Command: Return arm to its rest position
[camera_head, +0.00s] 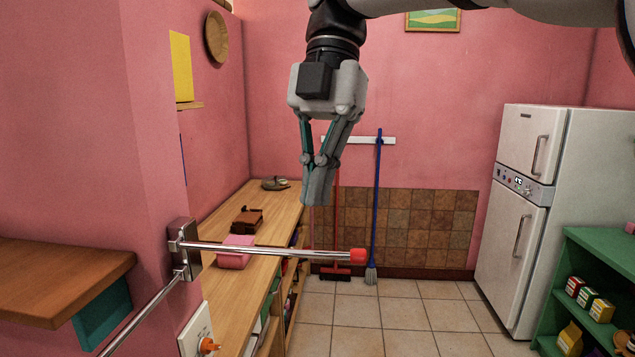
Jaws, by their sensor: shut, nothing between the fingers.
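My gripper (317,198) hangs from the top middle of the head view with its fingers pointing down. Its fingers are closed together with nothing between them. It is in mid-air, in front of the pink back wall, and shows above a metal rail (290,250) with a red end cap. My arm reaches in from the upper right. Part of the arm is cut off by the top edge.
A wooden counter (285,215) at left holds a pink object (236,252) and a brown object (247,219). A broom with a blue handle (378,190) stands at the back wall. A white fridge (522,240) and a green shelf (600,252) stand at right. The tiled floor is clear.

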